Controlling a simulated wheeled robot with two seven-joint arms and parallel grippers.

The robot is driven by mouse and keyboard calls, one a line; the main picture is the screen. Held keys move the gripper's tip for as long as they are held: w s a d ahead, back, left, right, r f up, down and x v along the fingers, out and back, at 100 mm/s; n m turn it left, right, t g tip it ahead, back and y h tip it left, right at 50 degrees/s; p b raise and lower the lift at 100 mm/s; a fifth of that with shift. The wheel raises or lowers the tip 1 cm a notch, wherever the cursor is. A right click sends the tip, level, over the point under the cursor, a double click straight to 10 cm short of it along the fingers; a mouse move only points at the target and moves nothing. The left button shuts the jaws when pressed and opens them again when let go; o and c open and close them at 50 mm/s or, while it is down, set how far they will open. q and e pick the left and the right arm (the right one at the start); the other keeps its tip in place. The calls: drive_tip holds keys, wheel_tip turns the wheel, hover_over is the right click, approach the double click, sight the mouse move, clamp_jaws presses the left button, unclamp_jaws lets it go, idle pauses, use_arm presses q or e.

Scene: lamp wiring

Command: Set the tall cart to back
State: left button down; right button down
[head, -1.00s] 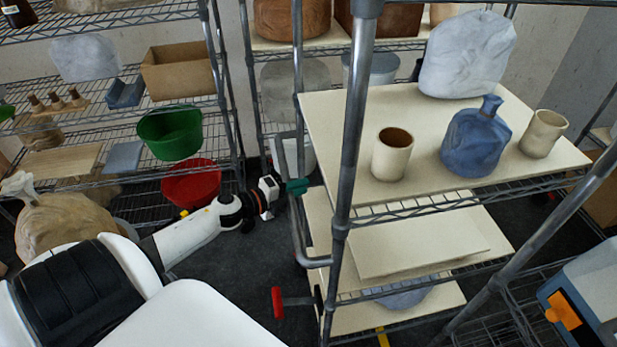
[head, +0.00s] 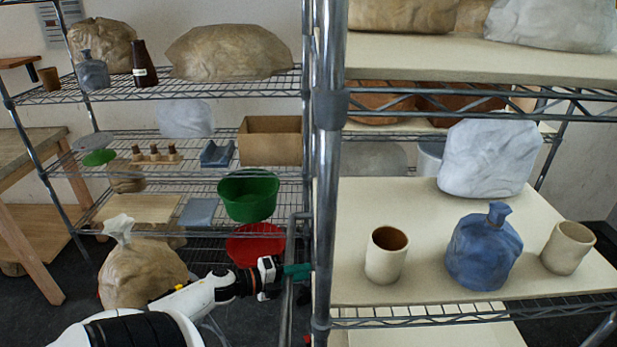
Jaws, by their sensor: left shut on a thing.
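The tall cart (head: 327,200) is a grey metal rack with cream shelf boards and fills the right half of the head view. Its upright handle bar (head: 291,236) is on its left side. My left gripper (head: 290,271), with green fingertips, reaches in from the lower left and is shut on this handle bar. The fingers partly hide the bar. The cart's lower part and wheels are out of frame. My right gripper is not in view.
A wire rack (head: 190,92) with bins stands behind at left. A wooden table (head: 30,150) is at far left. Dark floor shows at lower left.

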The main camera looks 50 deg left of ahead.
use_arm(q)
drive_tip(key=shift+a+r, duration=0.1)
drive_tip(key=shift+a, duration=0.3)
